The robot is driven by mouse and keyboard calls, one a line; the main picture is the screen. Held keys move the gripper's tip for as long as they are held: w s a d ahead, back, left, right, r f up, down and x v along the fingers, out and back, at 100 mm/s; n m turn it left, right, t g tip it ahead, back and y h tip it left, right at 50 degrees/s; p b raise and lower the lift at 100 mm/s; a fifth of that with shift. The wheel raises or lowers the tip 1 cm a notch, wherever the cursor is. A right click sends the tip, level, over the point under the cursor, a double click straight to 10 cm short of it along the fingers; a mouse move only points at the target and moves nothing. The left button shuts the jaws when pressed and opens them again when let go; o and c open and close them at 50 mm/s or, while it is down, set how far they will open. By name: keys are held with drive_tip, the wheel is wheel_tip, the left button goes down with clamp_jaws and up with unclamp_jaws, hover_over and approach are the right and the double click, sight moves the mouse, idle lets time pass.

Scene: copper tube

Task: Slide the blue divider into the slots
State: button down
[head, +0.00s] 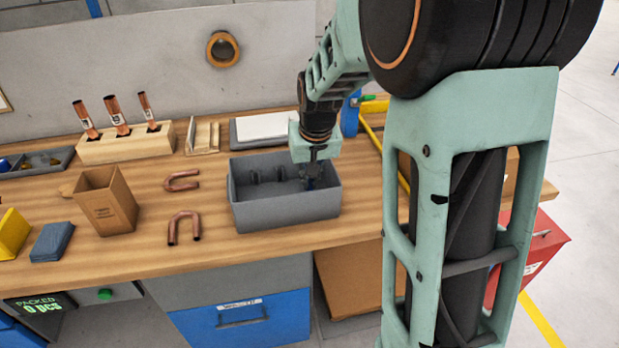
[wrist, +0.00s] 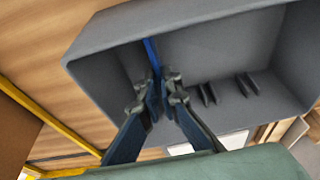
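The grey bin (head: 285,208) stands on the bench. It also fills much of the wrist view (wrist: 225,40). Pairs of short upright ribs forming slots (wrist: 226,88) show inside it. The blue divider (wrist: 151,52) is a thin strip seen edge-on inside the bin, toward one end. My gripper (wrist: 161,88) reaches down into the bin, with its fingers close on both sides of the divider and seemingly shut on it. In the head view my gripper (head: 312,183) is at the bin's right end, and the divider is hard to make out. The fingers hide whether its edges sit in slots.
Copper U-bends (head: 184,227) and a cardboard box (head: 105,202) lie left of the bin. A wooden block with copper tubes (head: 125,143) stands behind left. A white-topped tray (head: 265,128) is behind the bin. A yellow frame (head: 374,135) is to the right.

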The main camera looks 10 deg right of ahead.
drive_tip(key=c, duration=2.1)
unclamp_jaws()
drive_tip(key=v, duration=1.2)
